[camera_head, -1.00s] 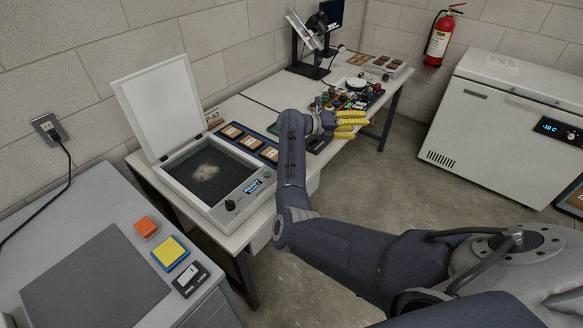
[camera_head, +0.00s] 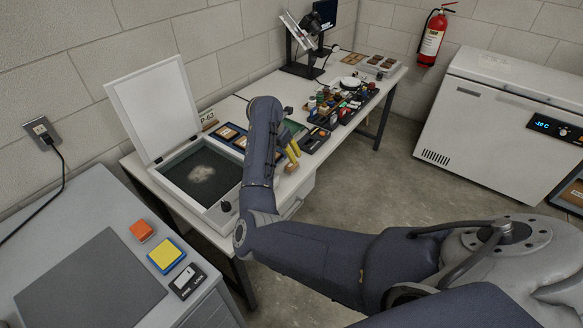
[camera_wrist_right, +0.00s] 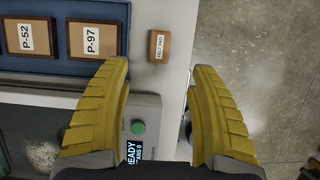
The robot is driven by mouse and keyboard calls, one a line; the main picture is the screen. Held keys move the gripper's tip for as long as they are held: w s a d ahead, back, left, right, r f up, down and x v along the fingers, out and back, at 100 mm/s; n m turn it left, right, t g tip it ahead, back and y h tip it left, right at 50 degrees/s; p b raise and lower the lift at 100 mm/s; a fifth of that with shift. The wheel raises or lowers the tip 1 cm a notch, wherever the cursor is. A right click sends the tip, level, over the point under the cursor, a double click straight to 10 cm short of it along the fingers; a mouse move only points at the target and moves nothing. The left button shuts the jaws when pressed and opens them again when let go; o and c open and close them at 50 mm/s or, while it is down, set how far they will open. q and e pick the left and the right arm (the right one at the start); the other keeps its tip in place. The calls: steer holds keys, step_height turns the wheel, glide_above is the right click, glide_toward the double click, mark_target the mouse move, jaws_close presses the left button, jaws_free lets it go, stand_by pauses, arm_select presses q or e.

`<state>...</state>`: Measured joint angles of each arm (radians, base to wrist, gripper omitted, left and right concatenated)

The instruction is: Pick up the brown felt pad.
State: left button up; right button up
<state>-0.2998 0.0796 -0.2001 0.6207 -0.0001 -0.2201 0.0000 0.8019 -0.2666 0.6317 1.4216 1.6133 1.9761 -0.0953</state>
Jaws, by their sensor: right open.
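The brown felt pad (camera_wrist_right: 159,46) is a small rounded block with a printed label. It lies on the pale table's edge strip, beside the blue tray, in the right wrist view. In the head view it is a small brown patch (camera_head: 291,168) below the yellow fingers. My right gripper (camera_wrist_right: 160,68) is open and empty. Its two yellow fingers stand either side of the pad's line, with the pad just beyond the fingertips and apart from them. In the head view the right gripper (camera_head: 292,151) hangs near the table's front edge. My left gripper is not in view.
A blue tray (camera_wrist_right: 75,70) holds labelled brown tiles. The scanner (camera_head: 216,207) stands open at the table's near end, its green button (camera_wrist_right: 138,127) close to one finger. A rack of several small bottles (camera_head: 335,108) is farther back. Open floor (camera_head: 350,190) lies beyond the edge.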

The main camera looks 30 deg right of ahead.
mark_target(291, 164)
steer(key=shift+x, duration=5.5)
steer(key=shift+c, duration=0.2)
steer(key=c, duration=1.1)
